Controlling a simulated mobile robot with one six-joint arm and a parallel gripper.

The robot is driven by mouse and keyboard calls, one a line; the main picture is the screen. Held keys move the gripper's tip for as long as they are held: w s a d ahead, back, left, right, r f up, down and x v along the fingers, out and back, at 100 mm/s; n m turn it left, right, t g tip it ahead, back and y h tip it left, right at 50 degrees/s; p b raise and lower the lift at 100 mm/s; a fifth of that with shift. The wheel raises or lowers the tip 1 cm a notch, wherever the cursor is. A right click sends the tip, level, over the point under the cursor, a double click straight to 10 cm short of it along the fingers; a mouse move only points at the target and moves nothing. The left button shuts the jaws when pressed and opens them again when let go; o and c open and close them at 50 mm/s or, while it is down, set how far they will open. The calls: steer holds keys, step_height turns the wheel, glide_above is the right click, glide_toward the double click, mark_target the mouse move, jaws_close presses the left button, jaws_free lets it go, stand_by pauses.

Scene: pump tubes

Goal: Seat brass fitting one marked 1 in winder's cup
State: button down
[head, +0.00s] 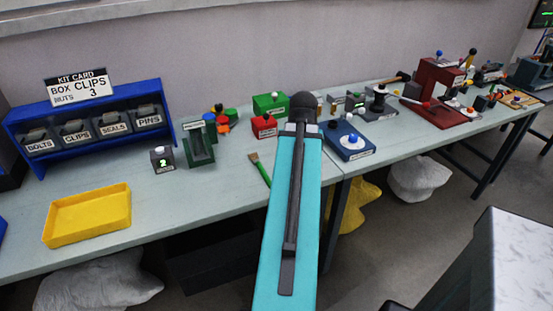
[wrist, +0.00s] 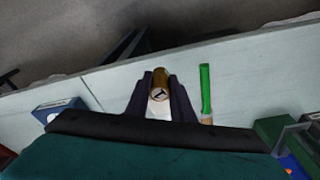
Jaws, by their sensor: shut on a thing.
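My gripper (wrist: 160,80) is shut on a brass fitting (wrist: 161,86), a small brown-gold cylinder with a dark 1 on its pale face. The fitting sits between the two dark fingers, over the pale bench top in the wrist view. In the head view my turquoise arm hides the gripper and fitting. A grey unit with a dark upright spool (head: 378,98) stands on the bench right of my arm and looks like the winder. I cannot make out its cup.
A blue unit with a white disc (head: 348,145) stands just right of my arm. A green-handled brush (wrist: 205,90) lies beside the gripper. A yellow tray (head: 88,215) and blue bin rack (head: 85,120) are at left. The bench front between tray and brush is clear.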

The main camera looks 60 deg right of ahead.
steer(key=w+d+p, duration=0.1)
steer(key=w+d, duration=0.1)
steer(key=w, duration=0.1)
steer(key=w+d+p, duration=0.1)
steer(key=w+d, duration=0.2)
steer(key=w, duration=0.1)
steer(key=w+d+f, duration=0.1)
steer(key=w+d, duration=0.1)
steer(key=w, duration=0.2)
steer(key=shift+w+d+f+p, duration=0.1)
steer(key=shift+d+p, duration=0.3)
steer(key=shift+w+d, duration=0.35)
steer(key=shift+w, duration=0.1)
steer(key=shift+w+f+p, duration=0.1)
steer(key=shift+f+p, duration=0.1)
steer(key=shift+p, duration=0.15)
steer(key=shift+f+p, duration=0.45)
steer(key=shift+f, duration=1.2)
steer(key=shift+f, duration=0.1)
steer(key=c, duration=1.5)
jaws_free()
steer(key=shift+c, duration=0.2)
